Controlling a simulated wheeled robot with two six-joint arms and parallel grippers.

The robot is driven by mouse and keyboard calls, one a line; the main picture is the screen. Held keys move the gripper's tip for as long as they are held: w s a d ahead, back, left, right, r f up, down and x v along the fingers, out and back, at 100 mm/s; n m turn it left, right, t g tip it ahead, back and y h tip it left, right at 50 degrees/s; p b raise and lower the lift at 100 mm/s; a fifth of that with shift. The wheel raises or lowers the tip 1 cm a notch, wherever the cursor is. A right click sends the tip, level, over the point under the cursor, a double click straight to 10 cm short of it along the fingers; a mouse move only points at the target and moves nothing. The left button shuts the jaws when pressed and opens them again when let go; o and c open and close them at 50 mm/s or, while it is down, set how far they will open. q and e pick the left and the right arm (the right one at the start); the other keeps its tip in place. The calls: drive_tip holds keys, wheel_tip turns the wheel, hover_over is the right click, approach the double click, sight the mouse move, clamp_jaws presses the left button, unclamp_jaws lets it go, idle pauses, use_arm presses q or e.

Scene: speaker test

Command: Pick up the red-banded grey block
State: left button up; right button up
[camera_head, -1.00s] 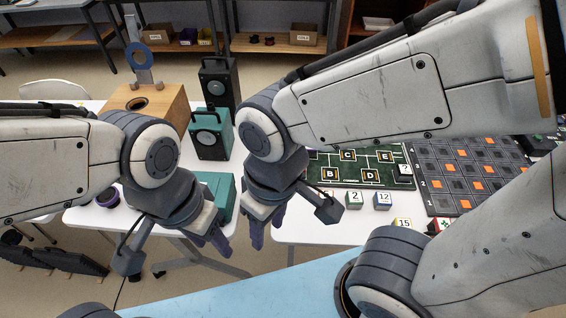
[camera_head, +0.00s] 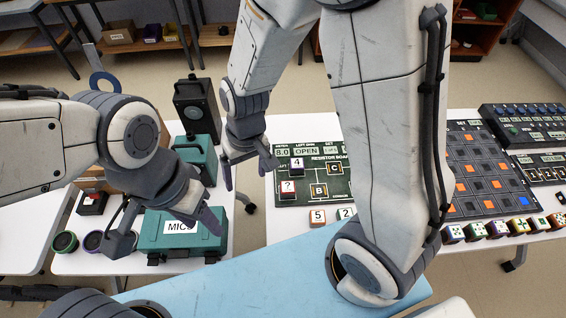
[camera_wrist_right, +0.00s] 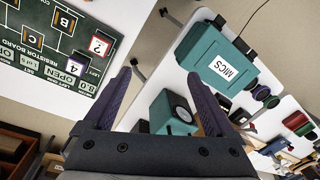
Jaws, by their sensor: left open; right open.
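I cannot make out for certain a grey block with a red band. A "?" block (camera_head: 288,187) with a reddish side stands on the green resistor board (camera_head: 322,190); the block also shows in the right wrist view (camera_wrist_right: 101,44). A "5" block (camera_head: 317,216) with red on it stands in front of the board. My right gripper (camera_head: 246,170) is open and empty, left of the board, above the gap between the tables; its fingers show in the right wrist view (camera_wrist_right: 160,82). My left gripper (camera_head: 208,218) is open over the teal MICS case (camera_head: 160,238).
A purple-sided "4" block (camera_head: 297,163) is on the board. A "2" block (camera_head: 345,212) is partly hidden by my arm. A dark grid panel (camera_head: 472,172) and several coloured cubes (camera_head: 497,228) are at right. A teal speaker (camera_head: 195,157) stands on the left table.

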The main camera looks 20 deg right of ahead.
drive_tip(key=w+d+f+m+p, duration=0.3)
drive_tip(key=w+d+p, duration=0.1)
drive_tip(key=d, duration=0.1)
use_arm(q)
wheel_tip(320, 180, up, 9)
drive_tip(key=p, duration=0.3)
use_arm(e)
drive_tip(key=m+h, duration=0.1)
drive_tip(key=m, duration=0.2)
approach(288, 187)
drive_tip(key=shift+w, duration=0.25)
wheel_tip(288, 187, down, 5)
drive_tip(key=b, duration=0.5)
drive_tip(key=shift+f, duration=0.2)
drive_tip(key=f+b, duration=0.2)
drive_tip(key=b, duration=0.1)
drive_tip(key=f+b, duration=0.3)
drive_tip(key=shift+s+a+f, duration=0.15)
drive_tip(key=shift+s, duration=0.05)
use_arm(q)
wheel_tip(288, 187, down, 11)
drive_tip(key=shift+f, duration=0.1)
use_arm(e)
clamp_jaws()
